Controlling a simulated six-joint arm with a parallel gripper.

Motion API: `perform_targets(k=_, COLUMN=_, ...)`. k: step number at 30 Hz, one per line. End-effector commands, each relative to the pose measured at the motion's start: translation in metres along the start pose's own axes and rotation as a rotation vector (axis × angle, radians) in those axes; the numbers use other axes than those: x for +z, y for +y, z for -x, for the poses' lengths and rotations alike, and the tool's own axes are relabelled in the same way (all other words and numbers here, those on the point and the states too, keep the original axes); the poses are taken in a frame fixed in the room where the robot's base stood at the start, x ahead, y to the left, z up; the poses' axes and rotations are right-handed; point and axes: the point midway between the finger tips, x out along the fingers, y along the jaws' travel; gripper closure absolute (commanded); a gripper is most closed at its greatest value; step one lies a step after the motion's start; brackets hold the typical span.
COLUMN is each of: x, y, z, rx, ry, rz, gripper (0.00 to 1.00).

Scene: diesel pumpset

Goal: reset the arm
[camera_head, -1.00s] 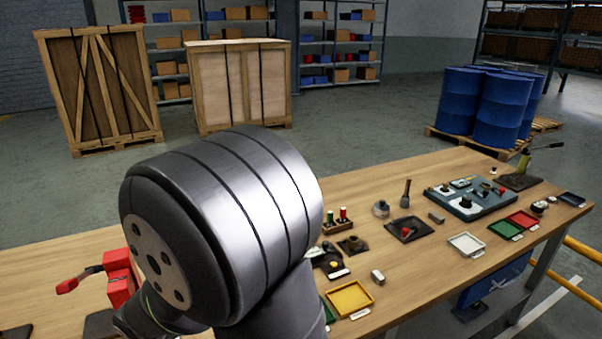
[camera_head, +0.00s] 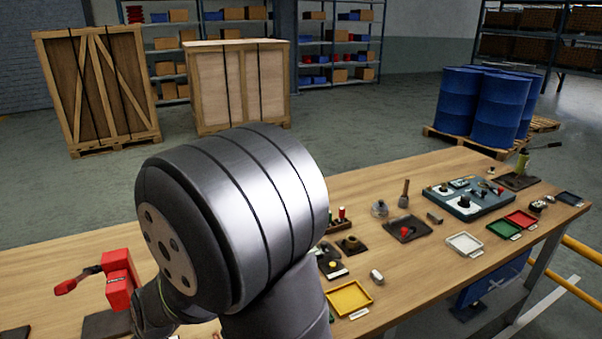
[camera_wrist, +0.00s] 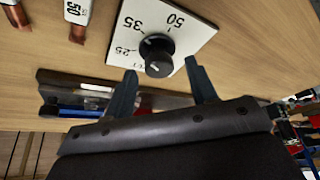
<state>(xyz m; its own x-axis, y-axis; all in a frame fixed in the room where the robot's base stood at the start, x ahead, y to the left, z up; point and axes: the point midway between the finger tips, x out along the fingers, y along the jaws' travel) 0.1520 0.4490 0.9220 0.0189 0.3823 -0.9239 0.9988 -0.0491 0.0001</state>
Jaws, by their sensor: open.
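My gripper (camera_wrist: 162,90) shows in the wrist view with its two dark fingers spread apart. No object is held between them. Beyond the fingertips a black knob (camera_wrist: 157,55) sits on a white dial plate (camera_wrist: 190,28) marked 25, 35 and 50. The plate lies on the wooden table, and I cannot tell the exact gap from the fingertips to it. In the head view my arm's large joint fills the middle and hides part of the table; the gripper itself is hidden there.
The wooden table (camera_head: 385,190) carries a red tool (camera_head: 119,278), a yellow tray (camera_head: 349,298), a white tray (camera_head: 464,244), green and red trays, and a teal panel (camera_head: 466,199). In the wrist view, copper-ended pieces (camera_wrist: 77,33) lie at the upper left. Blue drums and crates stand behind on the floor.

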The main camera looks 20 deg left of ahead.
Motion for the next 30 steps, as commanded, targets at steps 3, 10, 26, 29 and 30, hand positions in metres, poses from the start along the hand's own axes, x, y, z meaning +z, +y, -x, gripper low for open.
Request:
perform_targets(k=3, x=0.0002, y=0.0007, z=-0.0001, rx=-0.017, ry=-0.001, rz=0.038, gripper=0.48)
perform_targets(k=10, x=0.0, y=0.0012, z=-0.0001, rx=-0.039, ry=0.0, rz=0.094, gripper=0.48)
perform_targets(k=26, x=-0.0001, y=0.001, z=0.0, rx=-0.045, ry=0.0, rz=0.11, gripper=0.22)
perform_targets(k=29, x=-0.0001, y=0.0009, z=0.0, rx=-0.045, ry=0.0, rz=0.109, gripper=0.03)
perform_targets(k=30, x=-0.0001, y=0.001, z=0.0001, rx=-0.045, ry=0.0, rz=0.109, gripper=0.0)
